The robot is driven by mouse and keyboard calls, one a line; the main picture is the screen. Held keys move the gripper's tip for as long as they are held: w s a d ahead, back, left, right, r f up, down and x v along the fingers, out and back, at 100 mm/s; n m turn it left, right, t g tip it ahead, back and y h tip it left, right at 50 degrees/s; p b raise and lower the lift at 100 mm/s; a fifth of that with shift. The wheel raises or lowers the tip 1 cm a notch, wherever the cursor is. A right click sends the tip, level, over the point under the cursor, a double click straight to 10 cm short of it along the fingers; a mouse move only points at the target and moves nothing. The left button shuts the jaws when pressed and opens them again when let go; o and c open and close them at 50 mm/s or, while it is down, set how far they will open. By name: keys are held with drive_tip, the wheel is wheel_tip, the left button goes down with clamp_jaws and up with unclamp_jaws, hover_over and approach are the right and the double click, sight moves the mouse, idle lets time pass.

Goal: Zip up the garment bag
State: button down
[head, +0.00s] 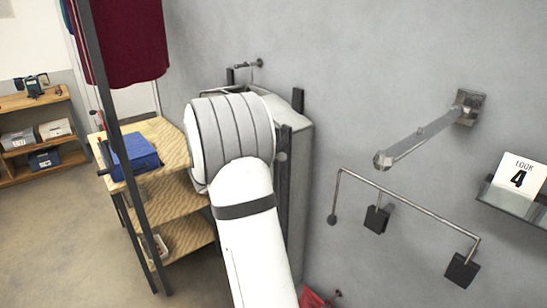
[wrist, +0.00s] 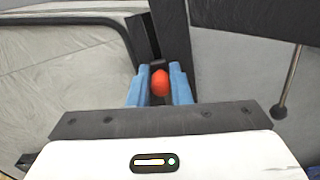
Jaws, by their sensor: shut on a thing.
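The grey garment bag (head: 302,165) hangs against the wall, mostly hidden behind my white arm in the head view. Its grey cloth, with a dark curved edge, seems to fill the left of the wrist view (wrist: 65,85). My gripper (wrist: 160,90) has blue fingertips and is shut on a small orange-red zipper pull (wrist: 160,82) in the wrist view. A dark vertical strip runs up just beyond the fingertips. In the head view my arm hides the gripper and the pull.
A wooden shelf unit (head: 165,195) with a blue box (head: 134,156) stands left of my arm. A dark red garment (head: 125,40) hangs at upper left.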

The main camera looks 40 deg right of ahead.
drive_tip(key=shift+r, duration=0.25)
drive_tip(key=c, duration=1.5)
unclamp_jaws()
drive_tip(key=shift+c, duration=0.2)
drive_tip(key=shift+o, duration=1)
drive_tip(key=shift+f, duration=0.1)
drive_tip(key=shift+a, duration=0.1)
drive_tip(key=shift+a, duration=0.15)
drive_tip(key=a+b, duration=0.2)
drive_tip(key=a, duration=0.5)
drive_tip(key=shift+a, duration=0.2)
drive_tip(key=shift+w, duration=0.1)
